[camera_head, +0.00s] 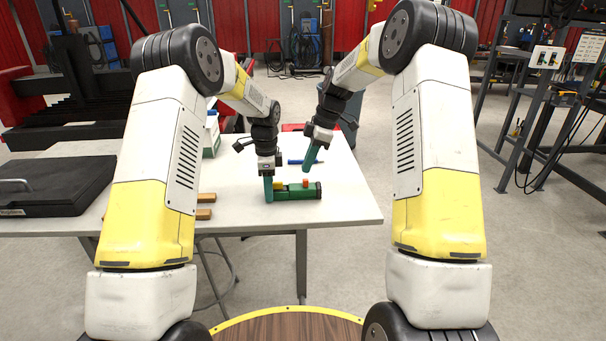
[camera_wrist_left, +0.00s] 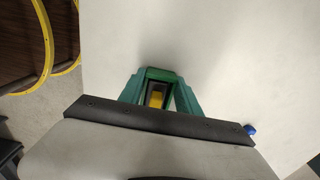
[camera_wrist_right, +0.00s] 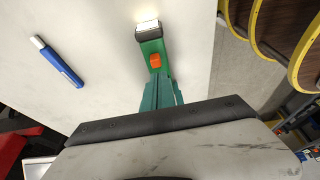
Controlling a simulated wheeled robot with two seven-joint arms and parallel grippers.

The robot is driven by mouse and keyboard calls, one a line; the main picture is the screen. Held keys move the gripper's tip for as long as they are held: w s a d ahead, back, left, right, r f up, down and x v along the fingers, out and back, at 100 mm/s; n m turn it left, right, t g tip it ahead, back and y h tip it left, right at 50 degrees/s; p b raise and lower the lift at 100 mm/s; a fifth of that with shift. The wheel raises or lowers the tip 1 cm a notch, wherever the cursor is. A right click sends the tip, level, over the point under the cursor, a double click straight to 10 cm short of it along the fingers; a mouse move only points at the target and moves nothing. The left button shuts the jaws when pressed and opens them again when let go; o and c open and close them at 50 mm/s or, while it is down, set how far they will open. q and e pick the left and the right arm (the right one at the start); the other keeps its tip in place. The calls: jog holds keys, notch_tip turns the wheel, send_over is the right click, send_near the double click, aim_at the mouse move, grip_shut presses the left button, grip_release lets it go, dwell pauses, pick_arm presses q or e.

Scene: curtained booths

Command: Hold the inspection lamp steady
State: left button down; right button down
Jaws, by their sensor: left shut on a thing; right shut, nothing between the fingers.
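The green inspection lamp (camera_head: 300,193) lies on the white table with its dark end to the right. It has an orange button, clear in the right wrist view (camera_wrist_right: 155,61), and its dark head glows white at the tip there. My left gripper (camera_head: 268,196) is shut on the lamp's left end; the left wrist view shows the lamp's green end and a yellow part (camera_wrist_left: 157,97) between the teal fingers. My right gripper (camera_head: 308,167) is shut and empty, above and behind the lamp, its fingers pointing down near the button.
A blue pen (camera_wrist_right: 57,62) lies on the table behind the lamp. A black case (camera_head: 55,185) and wooden blocks (camera_head: 205,206) are to the left. A white and green box (camera_head: 211,138) stands farther back. The table (camera_head: 345,208) is bare right of the lamp.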

jog(key=v, duration=0.5)
jog(key=shift+r, duration=0.3)
pick_arm(q)
jog(key=shift+s, duration=0.1)
jog(key=c, duration=0.8)
grip_release()
jog(key=shift+d, duration=0.1)
jog(key=shift+o, duration=0.2)
